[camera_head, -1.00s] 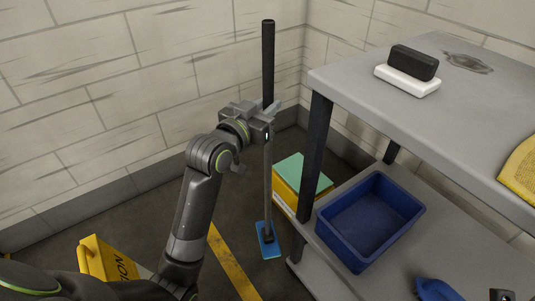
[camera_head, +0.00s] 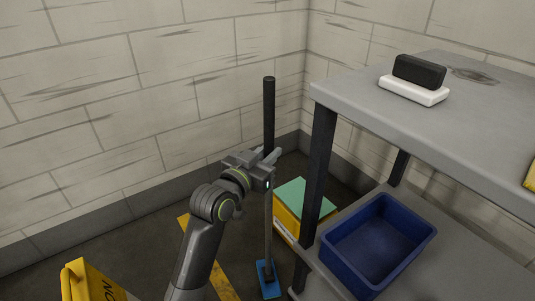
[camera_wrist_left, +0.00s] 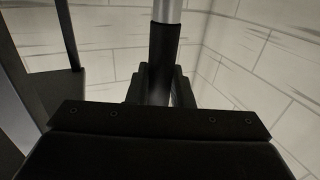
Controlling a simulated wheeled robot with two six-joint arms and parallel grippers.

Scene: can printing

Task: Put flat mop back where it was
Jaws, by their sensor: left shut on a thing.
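The flat mop (camera_head: 269,115) stands upright near the wall corner, with a black grip on top, a grey pole and a blue flat head (camera_head: 268,279) low down by the floor. My left gripper (camera_head: 268,167) is shut on the pole, around the lower part of the black grip. In the left wrist view the pole (camera_wrist_left: 164,50) runs up between the fingers, black below and grey metal above. Whether the blue head touches the floor I cannot tell. My right gripper is in neither view.
A grey shelf table (camera_head: 345,89) stands at the right, carrying a black block (camera_head: 418,71) on a white one (camera_head: 412,92). A blue bin (camera_head: 350,266) sits on its lower shelf. A yellow box with a green top (camera_head: 301,199) is behind the mop. A yellow sign (camera_head: 85,280) stands at lower left.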

